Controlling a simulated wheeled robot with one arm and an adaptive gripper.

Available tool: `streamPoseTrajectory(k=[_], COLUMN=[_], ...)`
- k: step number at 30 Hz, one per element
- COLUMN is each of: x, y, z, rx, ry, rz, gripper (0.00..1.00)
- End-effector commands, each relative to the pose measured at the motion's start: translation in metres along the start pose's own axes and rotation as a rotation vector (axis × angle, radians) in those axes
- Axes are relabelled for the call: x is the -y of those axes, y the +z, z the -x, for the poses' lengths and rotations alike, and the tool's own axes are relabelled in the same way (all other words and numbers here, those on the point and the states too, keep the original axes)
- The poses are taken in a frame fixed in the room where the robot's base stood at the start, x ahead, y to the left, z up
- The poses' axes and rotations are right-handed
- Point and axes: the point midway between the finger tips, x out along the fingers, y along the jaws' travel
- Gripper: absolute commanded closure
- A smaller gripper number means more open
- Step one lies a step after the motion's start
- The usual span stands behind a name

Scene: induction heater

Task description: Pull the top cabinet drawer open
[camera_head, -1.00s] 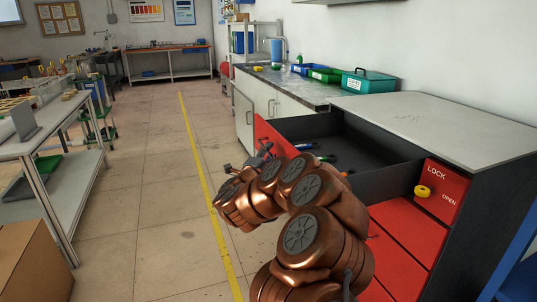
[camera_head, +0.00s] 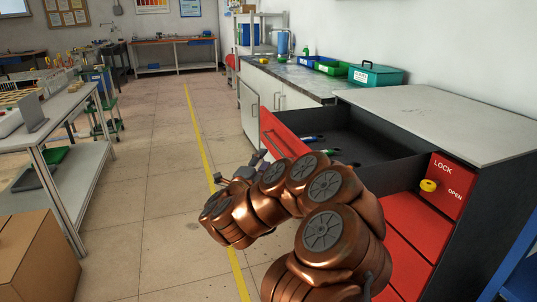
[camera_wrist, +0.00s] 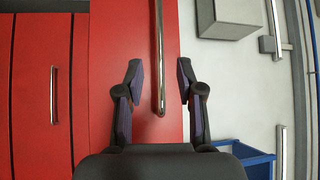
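The top drawer (camera_head: 345,140) of the red and dark grey cabinet (camera_head: 440,118) stands pulled out, its dark inside showing in the head view. Its red front (camera_head: 285,137) faces left and carries a metal bar handle (camera_wrist: 160,40). My gripper (camera_head: 257,164) is just in front of this red front, partly hidden behind my arm. In the wrist view my gripper (camera_wrist: 159,75) is open, with one finger on each side of the handle's end and a gap on both sides.
Pens (camera_head: 312,138) lie in the drawer. A yellow knob (camera_head: 429,185) sits on the LOCK/OPEN panel. Lower red drawers (camera_head: 418,224) look shut. A counter with bins (camera_head: 376,76) stands behind. A cardboard box (camera_head: 38,255) and workbench (camera_head: 60,125) are left, with clear floor between.

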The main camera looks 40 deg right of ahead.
Motion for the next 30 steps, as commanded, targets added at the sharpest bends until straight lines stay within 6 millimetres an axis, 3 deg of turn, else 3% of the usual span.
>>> streamPoseTrajectory(k=[9, 30], x=[0.001, 0.001], y=[0.001, 0.002], z=[0.029, 0.031], rx=[0.001, 0.008], ry=[0.0, 0.002], rz=[0.0, 0.0], gripper=[0.63, 0.63])
